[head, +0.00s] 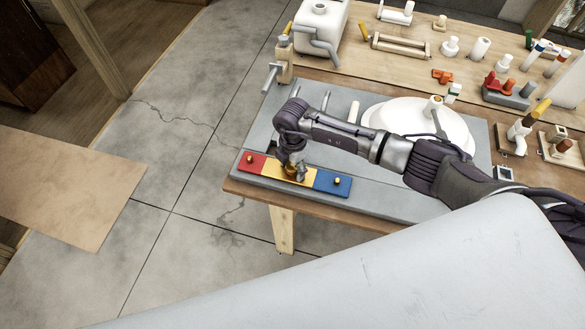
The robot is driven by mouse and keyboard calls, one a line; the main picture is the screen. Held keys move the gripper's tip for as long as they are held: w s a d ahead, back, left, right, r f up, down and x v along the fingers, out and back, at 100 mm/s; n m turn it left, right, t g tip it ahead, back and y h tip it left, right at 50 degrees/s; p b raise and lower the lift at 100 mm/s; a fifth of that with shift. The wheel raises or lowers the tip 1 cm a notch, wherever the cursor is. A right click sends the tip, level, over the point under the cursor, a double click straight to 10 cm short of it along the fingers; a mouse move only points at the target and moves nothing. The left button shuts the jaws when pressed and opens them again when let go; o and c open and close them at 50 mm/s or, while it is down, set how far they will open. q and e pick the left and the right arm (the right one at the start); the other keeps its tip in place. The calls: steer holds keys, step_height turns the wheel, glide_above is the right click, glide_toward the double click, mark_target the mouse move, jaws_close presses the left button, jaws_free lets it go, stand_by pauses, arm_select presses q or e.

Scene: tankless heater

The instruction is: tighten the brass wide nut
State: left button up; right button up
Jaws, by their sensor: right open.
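A strip with a red, a yellow and a blue section (272,170) lies along the near edge of the workbench. A brass piece (290,170), apparently the wide nut, stands on the yellow section, mostly covered by my gripper. My right gripper (293,171) points down over it and is open, with its fingers close around or beside the brass piece; contact cannot be told. Small brass pieces stand on the red section (250,158) and the blue section (337,181). My left gripper is not in view.
A white round basin (385,118) sits behind my right arm. A back table (415,58) holds a white tank (322,22) and several fittings. Open concrete floor lies left of the bench.

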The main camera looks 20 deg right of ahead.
steer(key=n+b, duration=0.1)
steer(key=n, duration=0.2)
steer(key=shift+f+n+b, duration=0.1)
steer(key=shift+n+b, duration=0.2)
steer(key=shift+b, duration=0.1)
steer(key=shift+n+b, duration=0.3)
steer(key=shift+n, duration=0.8)
